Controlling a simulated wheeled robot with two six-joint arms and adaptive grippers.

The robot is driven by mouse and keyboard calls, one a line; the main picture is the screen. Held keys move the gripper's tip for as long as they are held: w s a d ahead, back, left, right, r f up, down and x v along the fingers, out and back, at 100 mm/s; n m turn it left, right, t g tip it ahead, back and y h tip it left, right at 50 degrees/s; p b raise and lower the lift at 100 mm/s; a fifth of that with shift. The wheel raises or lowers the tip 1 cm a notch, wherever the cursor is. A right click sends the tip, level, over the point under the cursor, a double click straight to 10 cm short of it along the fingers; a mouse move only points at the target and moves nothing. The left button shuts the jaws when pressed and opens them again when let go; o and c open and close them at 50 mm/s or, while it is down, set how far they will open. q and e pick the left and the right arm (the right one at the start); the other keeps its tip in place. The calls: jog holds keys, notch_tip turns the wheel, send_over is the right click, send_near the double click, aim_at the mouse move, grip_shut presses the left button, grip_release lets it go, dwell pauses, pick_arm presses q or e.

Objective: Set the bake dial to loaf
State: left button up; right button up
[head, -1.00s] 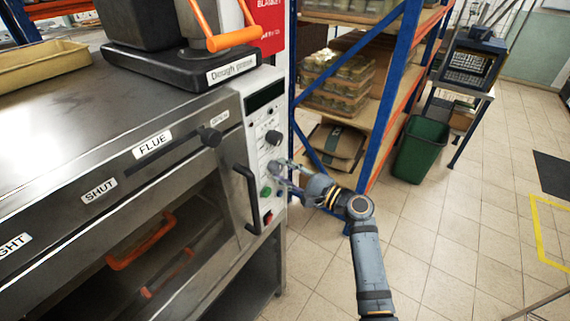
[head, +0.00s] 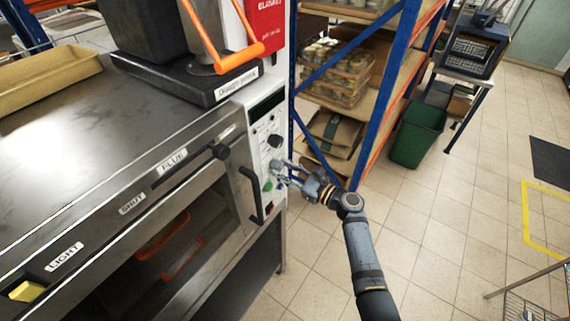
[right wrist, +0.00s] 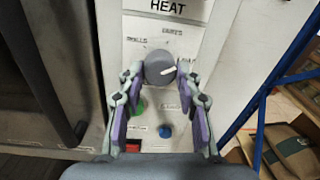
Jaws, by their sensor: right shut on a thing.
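The bake dial (right wrist: 160,67) is a round grey knob with a white pointer line, on the white oven control panel (head: 262,118). In the right wrist view its pointer points right and slightly up. Small labels sit around it; one at upper left seems to read "ROLLS", and the one above is too blurred to read surely. My right gripper (right wrist: 160,76) is shut on the dial, one finger at each side. My left gripper is not in view.
A green button (right wrist: 139,107), a blue button (right wrist: 166,130) and a red switch (right wrist: 133,145) sit below the dial. A black knob (head: 274,140) is above it. The oven's dark handle (head: 250,190) stands close to the left. A blue-orange shelf rack (head: 378,110) is to the right.

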jog(key=m+p, duration=0.1)
jog(key=m, duration=0.1)
jog(key=shift+m, duration=0.3)
jog(key=shift+s+f+m, duration=0.1)
jog(key=shift+m, duration=1.4)
jog(key=o, duration=1.1)
jog(key=shift+o, duration=0.2)
jog(key=v, duration=1.2)
